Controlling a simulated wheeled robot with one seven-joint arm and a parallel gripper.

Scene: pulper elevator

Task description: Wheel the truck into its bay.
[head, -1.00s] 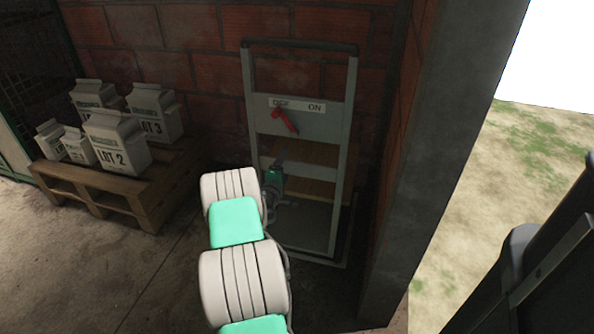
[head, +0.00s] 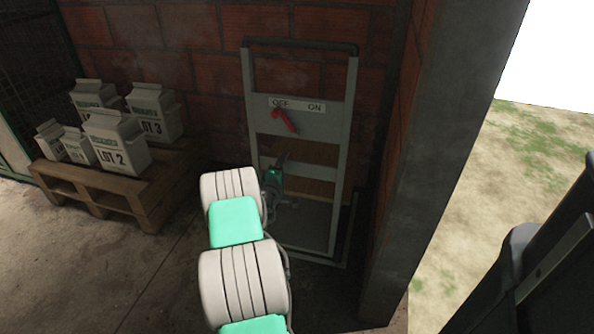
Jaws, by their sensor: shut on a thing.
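The truck is most likely the tall grey upright frame (head: 348,140) with a dark top bar, standing near the brick wall in the head view. A grey panel (head: 325,122) across it carries OFF and ON labels and a red lever (head: 285,121), whose upper end lies by OFF. A lower grey crossbar (head: 318,170) runs beneath. My gripper (head: 281,162) is at this crossbar's left part and appears shut on the frame. The exact grip is small and dark. My arm hides the frame's lower left. No marked bay can be made out for certain.
A concrete pillar (head: 425,150) stands close on the right, with open grassy ground (head: 490,200) beyond it. A wooden pallet (head: 150,200) with several white LOT bags (head: 118,143) lies left. Bare floor (head: 60,260) is free at the front left.

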